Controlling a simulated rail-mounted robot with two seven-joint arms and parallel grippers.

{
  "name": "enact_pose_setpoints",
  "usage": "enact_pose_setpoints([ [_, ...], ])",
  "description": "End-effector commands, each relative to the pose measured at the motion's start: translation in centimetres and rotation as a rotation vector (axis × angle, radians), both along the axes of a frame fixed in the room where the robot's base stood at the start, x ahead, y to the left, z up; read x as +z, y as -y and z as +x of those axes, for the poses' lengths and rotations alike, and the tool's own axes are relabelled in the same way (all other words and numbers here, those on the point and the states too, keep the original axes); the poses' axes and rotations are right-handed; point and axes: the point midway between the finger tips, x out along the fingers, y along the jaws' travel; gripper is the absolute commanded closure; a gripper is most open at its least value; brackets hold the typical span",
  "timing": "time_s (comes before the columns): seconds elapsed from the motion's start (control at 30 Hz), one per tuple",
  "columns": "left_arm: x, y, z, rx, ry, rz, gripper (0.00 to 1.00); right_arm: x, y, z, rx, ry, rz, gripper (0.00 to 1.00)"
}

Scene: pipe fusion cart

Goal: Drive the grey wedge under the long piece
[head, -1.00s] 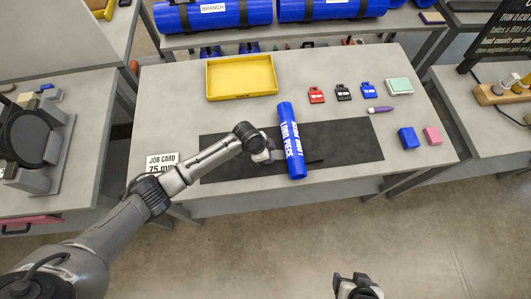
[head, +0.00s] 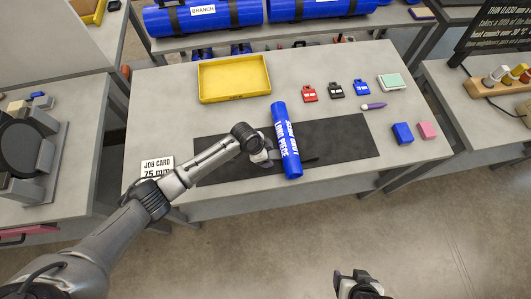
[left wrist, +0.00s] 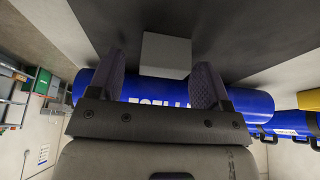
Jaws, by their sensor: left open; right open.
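The blue long piece (head: 286,140) lies on the dark mat (head: 340,140) on the middle table, its lettering facing up. My left gripper (head: 264,157) is low beside its left side, near its front end. In the left wrist view the two fingers (left wrist: 158,80) stand apart, in front of the long piece (left wrist: 160,90). A grey block, apparently the wedge (left wrist: 166,54), shows between the fingertips by the pipe's edge; I cannot tell whether it touches the pipe. The wedge is not distinguishable in the head view. My right gripper (head: 357,279) is open and empty over the floor.
A yellow tray (head: 234,78) stands at the back of the table. Red (head: 308,93), black (head: 336,89) and blue (head: 361,87) tags, a purple marker (head: 374,106), a blue block (head: 402,133) and a pink block (head: 427,130) lie right. A job card (head: 157,169) stands front left.

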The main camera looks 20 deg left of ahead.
Motion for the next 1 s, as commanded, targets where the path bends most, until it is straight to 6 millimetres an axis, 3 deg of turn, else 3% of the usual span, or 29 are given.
enact_pose_setpoints([
  [0.27, 1.5, -0.5, -0.2, -0.001, 0.002, 0.0, 0.28, 0.3, -0.2, 0.0, -0.004, 0.0, 0.005, 0.28],
  [0.7, 9.2, -3.4, -1.7, -0.001, 0.003, 0.0, 0.28, 0.9, -0.1, 0.0, -0.002, 0.0, 0.002, 0.28],
  [1.0, 12.2, -4.5, -2.4, -0.001, 0.001, 0.001, 0.28, 1.0, 0.1, 0.0, 0.004, 0.0, -0.005, 0.28],
])
